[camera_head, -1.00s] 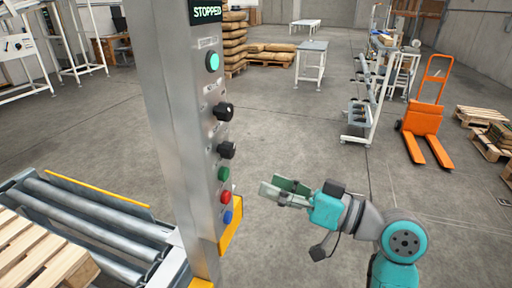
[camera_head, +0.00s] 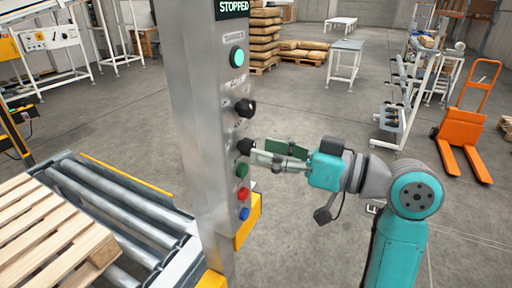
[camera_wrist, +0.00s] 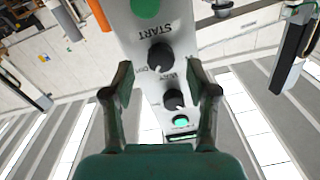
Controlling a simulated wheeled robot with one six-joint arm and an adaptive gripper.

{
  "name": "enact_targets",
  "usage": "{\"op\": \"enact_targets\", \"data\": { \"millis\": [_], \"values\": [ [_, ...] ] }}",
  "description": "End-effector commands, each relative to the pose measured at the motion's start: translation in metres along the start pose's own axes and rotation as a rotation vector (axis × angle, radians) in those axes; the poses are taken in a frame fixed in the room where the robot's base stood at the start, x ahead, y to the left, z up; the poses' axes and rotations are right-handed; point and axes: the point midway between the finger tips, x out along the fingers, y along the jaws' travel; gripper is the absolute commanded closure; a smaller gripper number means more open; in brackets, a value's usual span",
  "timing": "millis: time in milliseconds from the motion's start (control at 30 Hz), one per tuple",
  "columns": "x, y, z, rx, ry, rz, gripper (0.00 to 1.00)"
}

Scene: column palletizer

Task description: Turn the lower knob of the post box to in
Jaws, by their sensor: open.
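The post box (camera_head: 205,130) is a tall grey metal column with a row of controls on its right face. Its lower knob (camera_head: 246,146) is black, below a second black knob (camera_head: 245,107). My gripper (camera_head: 266,152) is open at the lower knob's height, with its fingertips close to it. In the wrist view the lower knob (camera_wrist: 160,57) shows just beyond and between my open fingers (camera_wrist: 161,82), under the START label. The upper knob (camera_wrist: 173,99) also shows between the fingers. I cannot tell whether a finger touches the lower knob, and its exact setting is unclear.
A green button (camera_head: 242,170), a red button (camera_head: 243,193) and a blue button (camera_head: 244,213) sit below the knobs. A lit cyan lamp (camera_head: 237,57) and a STOPPED display (camera_head: 232,8) are above. A roller conveyor (camera_head: 120,205) with a wooden pallet (camera_head: 45,235) stands left.

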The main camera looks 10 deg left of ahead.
Motion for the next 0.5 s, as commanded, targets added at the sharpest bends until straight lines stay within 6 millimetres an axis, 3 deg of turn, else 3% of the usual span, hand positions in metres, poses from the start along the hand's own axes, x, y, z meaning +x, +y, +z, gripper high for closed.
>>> {"op": "enact_targets", "data": {
  "millis": [200,500],
  "values": [
    [0.024,0.0,0.0,0.0,0.0,-0.002,0.42],
    [0.03,0.0,0.0,0.0,0.0,0.001,0.42]
  ]
}}
